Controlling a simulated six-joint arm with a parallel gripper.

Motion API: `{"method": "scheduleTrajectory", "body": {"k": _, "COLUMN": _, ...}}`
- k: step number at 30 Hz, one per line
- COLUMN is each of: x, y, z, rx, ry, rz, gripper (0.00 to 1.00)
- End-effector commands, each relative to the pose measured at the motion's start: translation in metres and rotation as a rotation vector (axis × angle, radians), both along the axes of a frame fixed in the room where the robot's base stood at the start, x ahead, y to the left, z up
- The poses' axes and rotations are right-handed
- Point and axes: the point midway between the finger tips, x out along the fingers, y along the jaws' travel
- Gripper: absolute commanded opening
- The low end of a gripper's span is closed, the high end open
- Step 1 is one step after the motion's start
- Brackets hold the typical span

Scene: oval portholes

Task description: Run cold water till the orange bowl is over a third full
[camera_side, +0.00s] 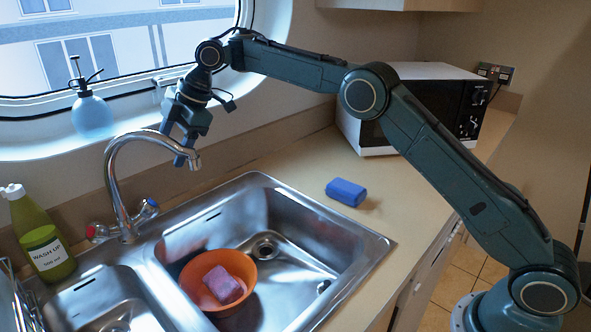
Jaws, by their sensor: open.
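The orange bowl (188,271) stands in the main basin of the steel sink (330,230), left of the drain. A pinkish-purple block, perhaps a sponge (223,284), lies inside it. I see no water in the bowl. The chrome tap (112,175) arches over the basin, its spout end above and left of the bowl. No stream shows. The tap has a red-marked knob (97,232) on the left and a blue-marked knob (149,208) on the right. My gripper (177,148) is open and empty, pointing down near the spout, above the blue-marked knob.
A green wash-up bottle (42,235) stands left of the tap. A blue sponge-like block (346,191) lies on the counter right of the sink. A white microwave (430,72) stands behind it. A pale blue spray bottle (91,115) sits on the window ledge.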

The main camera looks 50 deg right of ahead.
Motion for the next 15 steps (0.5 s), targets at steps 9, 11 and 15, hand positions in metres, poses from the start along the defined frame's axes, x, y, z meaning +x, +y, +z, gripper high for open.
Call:
{"method": "scheduleTrajectory", "body": {"k": 9, "x": 0.007, "y": 0.010, "z": -0.023, "rx": -0.024, "ry": -0.010, "rz": 0.077, "gripper": 0.61}}
{"method": "scheduleTrajectory", "body": {"k": 11, "x": 0.007, "y": 0.010, "z": -0.023, "rx": -0.024, "ry": -0.009, "rz": 0.078, "gripper": 0.61}}
{"method": "scheduleTrajectory", "body": {"k": 15, "x": 0.007, "y": 0.011, "z": -0.024, "rx": -0.022, "ry": -0.008, "rz": 0.077, "gripper": 0.61}}
